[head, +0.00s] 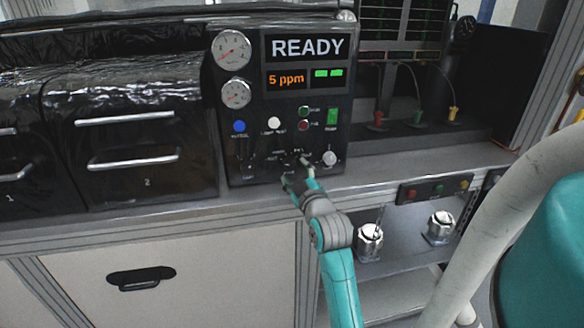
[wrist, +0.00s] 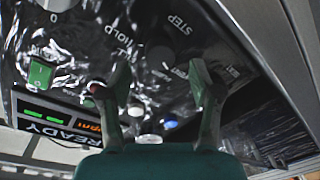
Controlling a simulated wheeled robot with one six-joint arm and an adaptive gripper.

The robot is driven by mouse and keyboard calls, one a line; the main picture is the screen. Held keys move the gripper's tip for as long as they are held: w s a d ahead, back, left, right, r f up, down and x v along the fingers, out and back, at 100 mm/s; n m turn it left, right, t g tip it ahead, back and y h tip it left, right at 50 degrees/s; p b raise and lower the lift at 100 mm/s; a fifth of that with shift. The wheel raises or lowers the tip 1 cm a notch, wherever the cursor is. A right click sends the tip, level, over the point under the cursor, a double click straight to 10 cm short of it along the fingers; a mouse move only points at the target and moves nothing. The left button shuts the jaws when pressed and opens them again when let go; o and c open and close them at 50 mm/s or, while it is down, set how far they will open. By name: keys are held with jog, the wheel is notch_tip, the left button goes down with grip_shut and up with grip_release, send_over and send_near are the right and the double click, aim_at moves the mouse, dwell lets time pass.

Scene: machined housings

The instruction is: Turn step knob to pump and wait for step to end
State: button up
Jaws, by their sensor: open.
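The black control panel (head: 288,100) stands on the bench, with READY and 5 ppm on its display (head: 307,47). My gripper (head: 296,172) is at the panel's lower edge, in front of the step knob area, and mostly hides it. In the wrist view, the panel appears upside down with the labels STEP and HOLD. A dark round knob (wrist: 160,54), apparently the step knob, shows beyond and between the open fingertips (wrist: 159,78). The fingers look apart from it, with a gap on both sides. Its pointer direction and the pump label cannot be made out.
A silver knob (head: 329,158) and a green rocker switch (head: 333,116) are to the right of my gripper. Blue (head: 239,126) and white (head: 274,123) buttons are to the upper left. Two gauges are above. Black drawers (head: 130,140) stand at left; a small button box (head: 435,189) is at right.

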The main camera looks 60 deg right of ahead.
aim_at(291, 166)
jog(key=shift+x, duration=1.8)
jog(key=c, duration=1.1)
